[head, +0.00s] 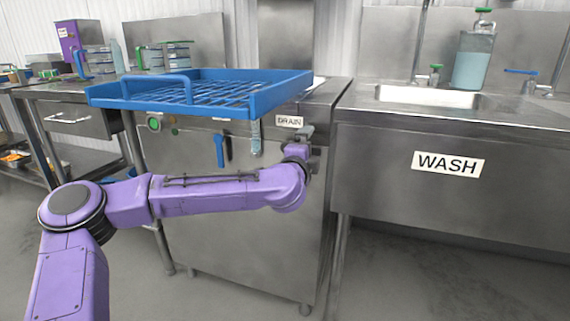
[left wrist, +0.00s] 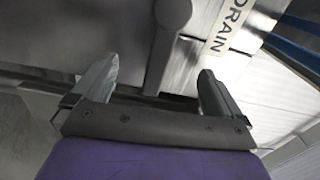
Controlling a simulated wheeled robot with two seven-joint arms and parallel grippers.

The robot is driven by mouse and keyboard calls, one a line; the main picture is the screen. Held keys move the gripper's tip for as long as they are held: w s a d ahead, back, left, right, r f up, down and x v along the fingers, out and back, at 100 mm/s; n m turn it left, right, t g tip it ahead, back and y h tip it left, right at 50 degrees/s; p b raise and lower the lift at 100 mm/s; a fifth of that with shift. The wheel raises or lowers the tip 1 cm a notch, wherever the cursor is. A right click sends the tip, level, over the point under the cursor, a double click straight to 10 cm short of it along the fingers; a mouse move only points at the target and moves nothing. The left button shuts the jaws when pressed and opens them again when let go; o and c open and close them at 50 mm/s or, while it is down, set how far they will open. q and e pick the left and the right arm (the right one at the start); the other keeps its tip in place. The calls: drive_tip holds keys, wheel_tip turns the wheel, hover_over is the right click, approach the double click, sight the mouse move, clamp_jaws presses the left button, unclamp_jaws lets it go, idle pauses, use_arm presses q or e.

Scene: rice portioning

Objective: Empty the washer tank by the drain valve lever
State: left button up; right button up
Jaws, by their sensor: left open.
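The washer (head: 250,220) is a steel cabinet with a DRAIN label (head: 289,121) on its upper front. My left gripper (head: 304,133) is at the front near that label, partly hidden by my purple wrist. In the left wrist view, a grey lever (left wrist: 163,55) with a round hub runs into the gap between the fingers of the open left gripper (left wrist: 155,90). The fingers stand apart on either side of it, with no visible contact. The DRAIN label (left wrist: 228,30) lies beside it. The lever is not clear in the head view. My right gripper is out of view.
A blue rack (head: 279,95) sits on the washer. A blue handle (head: 219,150) and a clear gauge-like vessel (head: 255,138) are on its front. The WASH sink counter (head: 390,150) stands to the right. A steel table with a drawer (head: 75,121) stands left.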

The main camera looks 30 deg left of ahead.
use_arm(q)
drive_tip(key=b+v, duration=0.2)
drive_tip(key=v, duration=0.5)
drive_tip(key=shift+b, duration=0.3)
drive_tip(key=shift+f, duration=0.1)
